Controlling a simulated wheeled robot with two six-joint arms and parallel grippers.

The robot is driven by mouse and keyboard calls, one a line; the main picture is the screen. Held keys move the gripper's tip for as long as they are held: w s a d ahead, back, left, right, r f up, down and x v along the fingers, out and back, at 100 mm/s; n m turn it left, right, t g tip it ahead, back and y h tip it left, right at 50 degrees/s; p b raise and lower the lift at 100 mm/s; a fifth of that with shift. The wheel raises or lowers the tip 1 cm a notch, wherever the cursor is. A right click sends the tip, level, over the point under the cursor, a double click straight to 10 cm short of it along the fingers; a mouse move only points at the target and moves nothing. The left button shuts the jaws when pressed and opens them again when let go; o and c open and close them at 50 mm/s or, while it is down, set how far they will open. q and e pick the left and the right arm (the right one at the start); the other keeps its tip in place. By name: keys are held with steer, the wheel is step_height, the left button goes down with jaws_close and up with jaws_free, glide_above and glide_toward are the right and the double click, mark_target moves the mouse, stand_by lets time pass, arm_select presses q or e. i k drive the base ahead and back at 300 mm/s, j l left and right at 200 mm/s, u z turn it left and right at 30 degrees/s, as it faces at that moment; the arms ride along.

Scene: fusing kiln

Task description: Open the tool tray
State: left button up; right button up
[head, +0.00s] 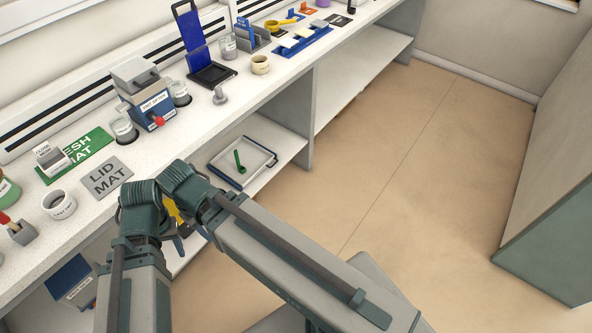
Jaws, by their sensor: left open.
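A shallow, pale tray (217,170) with a dark blue front edge sits on the shelf under the white bench. It seems to be the tool tray, and a green hooked tool (239,161) lies in it. My left gripper (179,231) is mostly hidden behind my own arm links, low beside the bench front and left of the tray. It is open, and I see no contact with the tray. My right gripper is not in view.
On the bench are a grey lid mat (107,178), a green mat (92,146), a small blue-and-grey device (152,104), cups and a blue stand (193,32). A blue box (72,282) stands low at left. The floor (420,150) right of the bench is clear.

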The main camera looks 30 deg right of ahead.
mark_target(253, 157)
steer(key=i+j+z, duration=0.1)
steer(key=z, duration=0.8)
